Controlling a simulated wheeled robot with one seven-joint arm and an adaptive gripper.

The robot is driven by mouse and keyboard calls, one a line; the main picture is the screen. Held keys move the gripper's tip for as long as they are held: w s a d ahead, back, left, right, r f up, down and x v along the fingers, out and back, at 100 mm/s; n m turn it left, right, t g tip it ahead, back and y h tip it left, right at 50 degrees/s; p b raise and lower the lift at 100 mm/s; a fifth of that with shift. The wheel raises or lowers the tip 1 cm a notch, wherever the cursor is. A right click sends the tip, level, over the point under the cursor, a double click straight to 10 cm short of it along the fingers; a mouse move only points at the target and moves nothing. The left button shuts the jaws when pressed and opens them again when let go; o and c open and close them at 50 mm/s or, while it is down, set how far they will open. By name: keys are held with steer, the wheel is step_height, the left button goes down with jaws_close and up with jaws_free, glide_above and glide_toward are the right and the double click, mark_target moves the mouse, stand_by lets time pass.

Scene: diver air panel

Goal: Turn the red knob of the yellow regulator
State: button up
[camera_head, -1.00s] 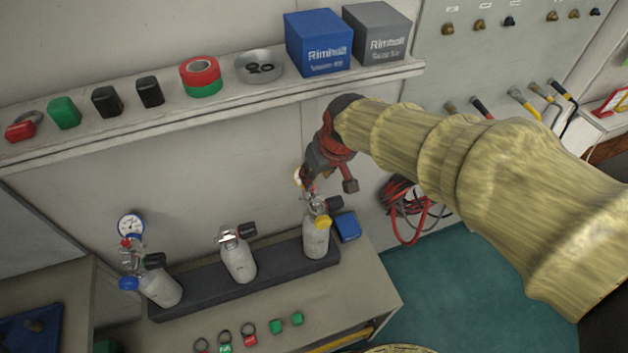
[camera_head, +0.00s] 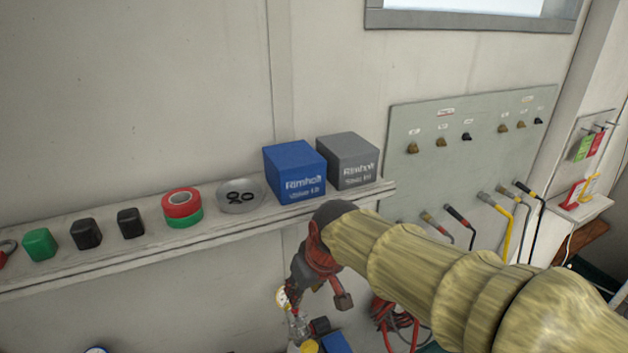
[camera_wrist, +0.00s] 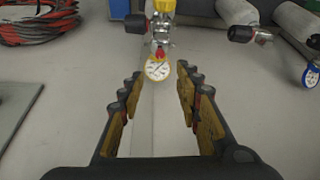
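The yellow regulator shows in the wrist view as a gauge with a yellow rim (camera_wrist: 158,70), with a small red knob (camera_wrist: 159,53) just beyond it and metal fittings behind. A yellow part (camera_wrist: 163,6) is at the top edge of that view. My gripper (camera_wrist: 158,82) is open, its two padded fingers on either side of the gauge, with nothing held between them. The knob lies a little beyond the fingertips; I see no contact.
A shelf (camera_head: 228,234) above the bench carries a blue box (camera_head: 295,172), a grey box (camera_head: 347,160), tape rolls and small blocks. A hose coil (camera_wrist: 40,20) is at the wrist view's upper left. Another regulator with a blue-rimmed gauge (camera_wrist: 311,76) is at its right.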

steer(key=s+d+r+m+t+h, duration=0.2)
steer(key=s+d+m, duration=0.4)
steer(key=s+d, duration=1.2)
steer(key=d+r, duration=0.1)
steer(key=d, duration=0.3)
steer(key=shift+m, duration=0.3)
steer(key=shift+c, duration=0.5)
